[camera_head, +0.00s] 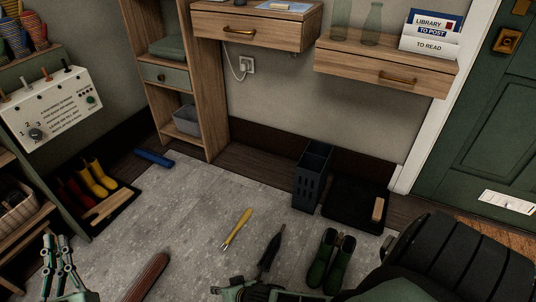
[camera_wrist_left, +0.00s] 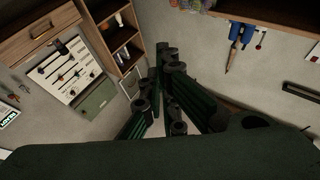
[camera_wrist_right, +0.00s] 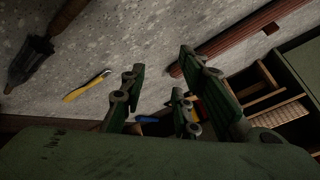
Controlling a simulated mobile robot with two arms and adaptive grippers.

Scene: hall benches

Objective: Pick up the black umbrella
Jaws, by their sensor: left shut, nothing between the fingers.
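The black umbrella (camera_head: 270,252) lies on the grey floor near the bottom middle of the head view, its pointed end toward the back. A dark pointed thing that looks like it also shows at the upper left of the right wrist view (camera_wrist_right: 31,62). My left gripper (camera_head: 57,242) is at the lower left, well away from the umbrella, and is shut with nothing in it; its fingers converge in the left wrist view (camera_wrist_left: 162,70). My right gripper (camera_head: 240,290) is partly cut off just below the umbrella; its fingers stand apart and empty in the right wrist view (camera_wrist_right: 160,80).
A yellow stick-like item (camera_head: 237,229) lies left of the umbrella, green boots (camera_head: 331,260) right of it. A red-brown long item (camera_head: 147,277) lies at the lower left. A dark slotted stand (camera_head: 313,175) and a black tray (camera_head: 352,205) stand behind. Floor between is clear.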

